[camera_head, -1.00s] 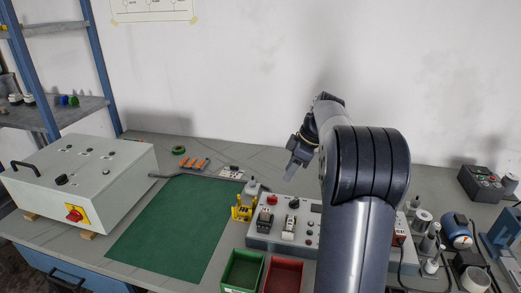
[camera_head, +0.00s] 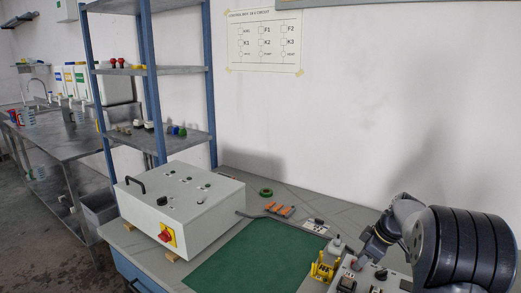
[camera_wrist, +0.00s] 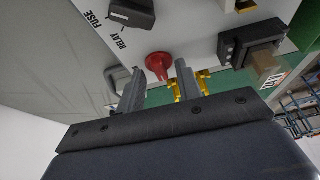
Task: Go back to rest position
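My gripper (camera_head: 359,262) is low at the bottom right of the head view, over the left part of a grey control panel (camera_head: 339,286). In the wrist view its two grey fingers (camera_wrist: 159,88) are apart with nothing held between them. A red knob (camera_wrist: 159,65) on the panel shows past the gap, and a black selector knob (camera_wrist: 132,12) lies beside the words FUSE and RELAY. My dark arm covers much of the panel in the head view.
A white box with a red-yellow switch (camera_head: 168,236) stands left of a green mat (camera_head: 250,260). A yellow holder (camera_head: 322,268) stands near the panel. Behind are a blue-framed shelf (camera_head: 150,70) and a sink bench (camera_head: 60,140). The floor at left is clear.

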